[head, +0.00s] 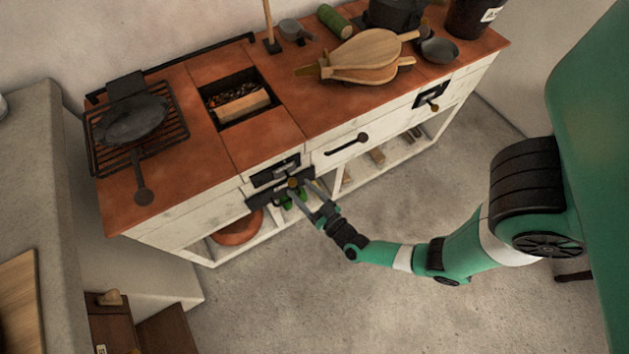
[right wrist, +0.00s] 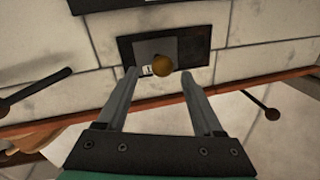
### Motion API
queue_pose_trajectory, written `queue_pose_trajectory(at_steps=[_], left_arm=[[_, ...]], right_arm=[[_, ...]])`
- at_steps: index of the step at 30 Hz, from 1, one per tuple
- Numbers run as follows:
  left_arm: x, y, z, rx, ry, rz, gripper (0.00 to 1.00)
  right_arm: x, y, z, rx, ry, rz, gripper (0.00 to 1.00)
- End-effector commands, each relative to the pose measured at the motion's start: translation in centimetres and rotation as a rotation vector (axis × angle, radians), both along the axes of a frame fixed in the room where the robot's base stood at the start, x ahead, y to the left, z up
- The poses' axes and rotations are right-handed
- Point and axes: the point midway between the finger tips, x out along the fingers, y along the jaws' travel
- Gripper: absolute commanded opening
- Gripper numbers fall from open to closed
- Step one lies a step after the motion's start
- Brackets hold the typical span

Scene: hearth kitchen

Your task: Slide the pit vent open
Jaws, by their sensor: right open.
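The pit vent is a dark metal plate (head: 262,178) on the white counter front, below the fire pit. It has a round brass knob (head: 293,182). In the right wrist view the dark vent frame (right wrist: 198,47) holds a greyer plate, with the knob (right wrist: 162,65) and a small white label on it. I cannot tell how far the vent stands open. My right gripper (head: 309,191) is open at the vent, pointing at the counter front. In the right wrist view its fingertips (right wrist: 160,76) lie on either side of the knob, apart from it. My left gripper is out of view.
The fire pit (head: 240,100) with embers is in the terracotta worktop. A grill with a dark pan (head: 132,120) stands left, bellows (head: 365,55) right. A drawer handle (head: 346,144) juts out right of the vent. The floor (head: 400,180) in front is clear.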

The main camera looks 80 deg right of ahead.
Motion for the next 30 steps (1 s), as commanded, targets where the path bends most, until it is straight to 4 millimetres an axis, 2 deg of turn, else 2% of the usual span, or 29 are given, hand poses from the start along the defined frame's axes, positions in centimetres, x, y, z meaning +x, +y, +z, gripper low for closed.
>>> queue_pose_trajectory(at_steps=[1, 5, 12, 30], left_arm=[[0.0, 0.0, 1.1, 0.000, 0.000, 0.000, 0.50], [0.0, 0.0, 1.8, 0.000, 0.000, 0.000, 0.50], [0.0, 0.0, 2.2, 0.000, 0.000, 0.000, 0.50], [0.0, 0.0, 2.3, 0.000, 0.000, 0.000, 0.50]], right_arm=[[-1.3, 1.0, 0.5, 0.000, 0.007, 0.008, 0.69], [-3.3, 2.6, 0.3, 0.000, 0.004, 0.009, 0.69], [-5.2, 4.0, 0.1, 0.002, 0.000, 0.004, 0.69], [-5.7, 4.1, 0.0, 0.000, 0.001, -0.003, 0.69]])
